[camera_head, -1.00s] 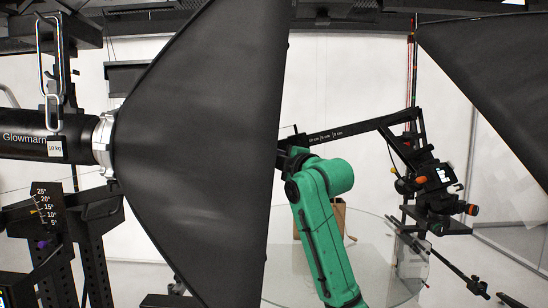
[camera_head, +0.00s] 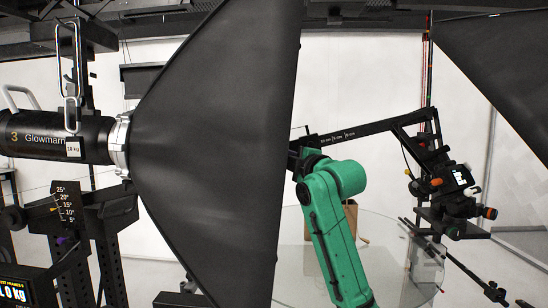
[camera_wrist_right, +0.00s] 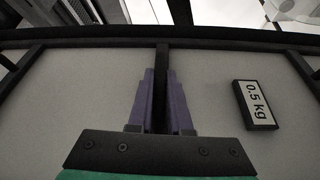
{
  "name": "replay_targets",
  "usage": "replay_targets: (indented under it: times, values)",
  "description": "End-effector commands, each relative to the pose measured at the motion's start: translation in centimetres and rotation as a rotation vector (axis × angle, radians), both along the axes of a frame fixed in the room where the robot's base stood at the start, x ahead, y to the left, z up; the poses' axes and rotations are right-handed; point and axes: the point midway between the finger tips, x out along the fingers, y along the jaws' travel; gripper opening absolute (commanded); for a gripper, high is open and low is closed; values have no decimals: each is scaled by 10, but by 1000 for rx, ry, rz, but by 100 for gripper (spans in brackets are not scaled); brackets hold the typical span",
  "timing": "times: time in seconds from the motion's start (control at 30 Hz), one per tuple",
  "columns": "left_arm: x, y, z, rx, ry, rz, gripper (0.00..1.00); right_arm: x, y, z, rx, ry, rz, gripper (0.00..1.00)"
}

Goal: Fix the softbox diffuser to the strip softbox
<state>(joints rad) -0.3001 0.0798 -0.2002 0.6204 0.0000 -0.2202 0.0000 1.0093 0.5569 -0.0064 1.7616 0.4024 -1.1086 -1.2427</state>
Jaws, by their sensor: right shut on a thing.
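The strip softbox (camera_head: 215,150) is a large black tapered hood on the left of the head view. Its narrow end joins a silver ring on a black Glowmarr light (camera_head: 55,138). In the right wrist view, my right gripper (camera_wrist_right: 161,75) has its purple fingers shut on a thin black strut. The strut belongs to a dark frame with pale grey fabric, which looks like the softbox diffuser (camera_wrist_right: 90,85). A "0.5 kg" tag (camera_wrist_right: 255,105) is on it. I cannot make out the diffuser or either gripper in the head view.
A camera rig (camera_head: 455,195) hangs from a black boom (camera_head: 370,130) at the right. A round glass table (camera_head: 385,255) is below it. A second black hood (camera_head: 500,70) fills the upper right. A black stand with an angle scale (camera_head: 65,210) is at the lower left.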

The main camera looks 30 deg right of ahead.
Motion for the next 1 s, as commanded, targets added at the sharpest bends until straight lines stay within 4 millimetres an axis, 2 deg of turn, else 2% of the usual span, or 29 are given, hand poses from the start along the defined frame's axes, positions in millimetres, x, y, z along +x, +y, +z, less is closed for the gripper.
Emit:
replay_targets:
  times: [0.43,0.47,0.5,0.53,0.57,0.87,1.0]
  values:
    - [0,0,0,0,0,0,50,0,3,3,-1,-9,6,0]
    - [0,0,0,0,0,0,50,0,3,3,-1,-9,6,21]
    - [0,0,0,0,0,0,50,0,3,3,-1,-8,7,36]
    - [0,0,0,0,0,0,50,0,3,3,-1,-8,7,48]
    - [0,0,0,0,0,0,50,0,2,3,-1,-7,6,52]
    - [0,0,-1,0,0,1,50,0,1,-1,-1,1,3,52]
    - [0,0,-14,0,0,0,50,-14,2,-5,-1,-3,2,52]
